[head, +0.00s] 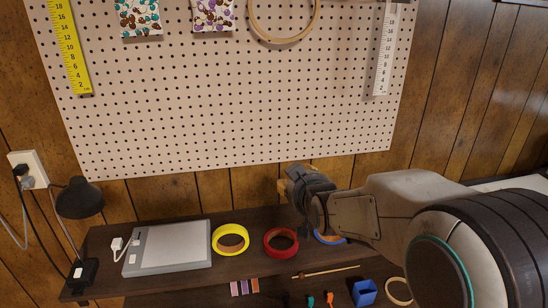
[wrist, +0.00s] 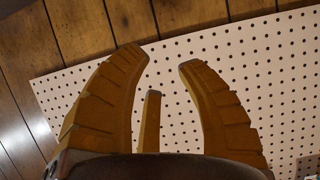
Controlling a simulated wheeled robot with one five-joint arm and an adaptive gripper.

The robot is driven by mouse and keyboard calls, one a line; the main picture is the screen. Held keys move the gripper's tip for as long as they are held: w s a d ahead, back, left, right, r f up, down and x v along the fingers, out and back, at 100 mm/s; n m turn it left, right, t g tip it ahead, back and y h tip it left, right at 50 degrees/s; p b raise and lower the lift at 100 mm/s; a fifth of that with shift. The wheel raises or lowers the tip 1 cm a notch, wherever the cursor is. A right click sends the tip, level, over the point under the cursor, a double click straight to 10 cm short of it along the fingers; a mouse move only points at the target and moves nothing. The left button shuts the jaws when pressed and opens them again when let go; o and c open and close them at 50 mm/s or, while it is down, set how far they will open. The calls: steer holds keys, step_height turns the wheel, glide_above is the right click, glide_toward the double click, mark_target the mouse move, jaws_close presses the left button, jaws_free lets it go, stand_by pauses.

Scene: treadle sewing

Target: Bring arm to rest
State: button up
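My arm reaches in from the right in the head view, above the dark wooden shelf (head: 110,238). My gripper (head: 282,186) is at its end, in front of the wall below the pegboard, and its fingers are small and partly hidden by its dark wrist there. In the wrist view my gripper (wrist: 163,62) shows its tan ribbed fingers spread apart with a clear gap between the tips. Nothing is held between them. The fingers point toward the pegboard (wrist: 170,50).
On the shelf are a grey light pad (head: 168,250), a yellow tape roll (head: 231,239), a red tape roll (head: 281,243) and a blue roll (head: 330,237) partly behind my arm. A black lamp (head: 80,198) stands left. A blue box (head: 364,292) sits lower right.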

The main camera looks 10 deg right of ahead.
steer(key=s+f+g, duration=0.9)
steer(key=s+f, duration=0.5)
steer(key=s, duration=0.2)
steer(key=s+r+g+p, duration=0.1)
steer(key=s+r+p, duration=0.1)
steer(key=s, duration=0.4)
steer(key=s+r+g+p, duration=0.2)
steer(key=s+r, duration=0.2)
steer(key=s, duration=0.3)
steer(key=shift+s+r, duration=0.25)
steer(key=shift+s, duration=0.05)
steer(key=shift+o, duration=0.9)
step_height(320, 180, up, 8)
steer(key=t+p, duration=0.2)
steer(key=p, duration=0.2)
steer(key=shift+s+r+p, duration=0.15)
steer(key=shift+s+p, duration=0.2)
steer(key=shift+s, duration=0.1)
steer(key=shift+o, duration=0.7)
steer(key=shift+r, duration=0.1)
